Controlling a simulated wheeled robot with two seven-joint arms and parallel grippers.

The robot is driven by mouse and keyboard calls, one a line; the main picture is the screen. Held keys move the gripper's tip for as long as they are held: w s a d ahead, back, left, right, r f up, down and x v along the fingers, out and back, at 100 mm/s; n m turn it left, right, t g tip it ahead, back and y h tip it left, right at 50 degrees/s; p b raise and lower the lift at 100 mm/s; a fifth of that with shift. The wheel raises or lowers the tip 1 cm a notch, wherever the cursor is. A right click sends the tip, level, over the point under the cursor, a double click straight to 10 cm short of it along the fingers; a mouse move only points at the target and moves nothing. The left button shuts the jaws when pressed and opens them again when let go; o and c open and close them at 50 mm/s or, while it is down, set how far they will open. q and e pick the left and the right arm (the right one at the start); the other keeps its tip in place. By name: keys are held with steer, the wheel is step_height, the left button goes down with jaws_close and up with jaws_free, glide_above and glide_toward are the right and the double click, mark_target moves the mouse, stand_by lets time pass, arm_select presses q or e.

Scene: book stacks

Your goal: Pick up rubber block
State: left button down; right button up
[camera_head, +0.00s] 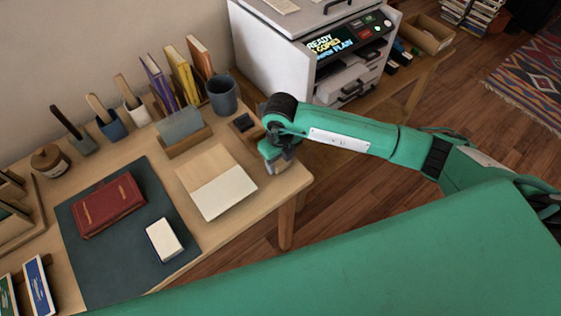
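I cannot tell for certain which thing is the rubber block. A small dark block (242,122) sits near the table's right end, beside the grey-blue cup. A white block (165,240) with a dark side lies on the dark mat. My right gripper (277,163) points down at the table's right end, just right of the small dark block. Its fingers are small and partly hidden by my wrist, so I cannot tell whether they are open or hold something. My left gripper is not in view.
The wooden table (275,203) holds a dark mat (105,265) with a red book (108,205), a two-tone paper sheet (222,195), a grey-blue cup (222,95) and several upright books behind. A white machine (262,55) stands beyond the right end.

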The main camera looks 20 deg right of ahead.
mark_target(281, 160)
steer(key=c, duration=0.5)
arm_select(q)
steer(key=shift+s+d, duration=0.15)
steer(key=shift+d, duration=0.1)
